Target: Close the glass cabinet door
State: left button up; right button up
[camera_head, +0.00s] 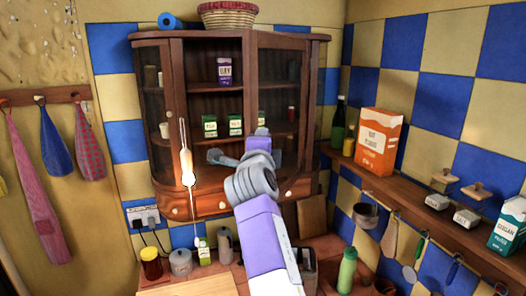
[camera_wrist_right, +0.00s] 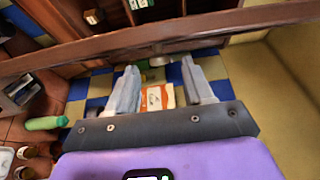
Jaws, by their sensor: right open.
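A dark brown wooden cabinet (camera_head: 230,36) with glass panels hangs on the wall in the head view. Its left glass panel (camera_head: 150,100) has a round knob. Its middle shelves show uncovered, holding a purple-labelled box (camera_head: 225,70) and several green boxes. Another glass panel (camera_head: 280,75) is on the right; I cannot tell how far it is swung. My right gripper (camera_head: 228,157) is in front of the lower middle of the cabinet. In the right wrist view it is open (camera_wrist_right: 160,85) and empty, with a brown wooden bar (camera_wrist_right: 160,38) across its front. My left gripper is not in view.
A wall shelf (camera_head: 440,185) at the right carries an orange box (camera_head: 380,138), bottles and a sugar carton (camera_head: 508,228). Jars, a grey canister (camera_head: 225,246) and a green bottle (camera_head: 347,270) stand on the counter below. A basket (camera_head: 228,15) sits on the cabinet.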

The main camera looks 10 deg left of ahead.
pick_arm(q)
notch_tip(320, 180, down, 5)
jog(key=b, duration=0.3)
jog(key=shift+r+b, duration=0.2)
jog(key=shift+b, duration=0.2)
pick_arm(e)
jog(key=s, duration=0.3)
jog(key=s+d, duration=0.1)
jog(key=s, duration=0.1)
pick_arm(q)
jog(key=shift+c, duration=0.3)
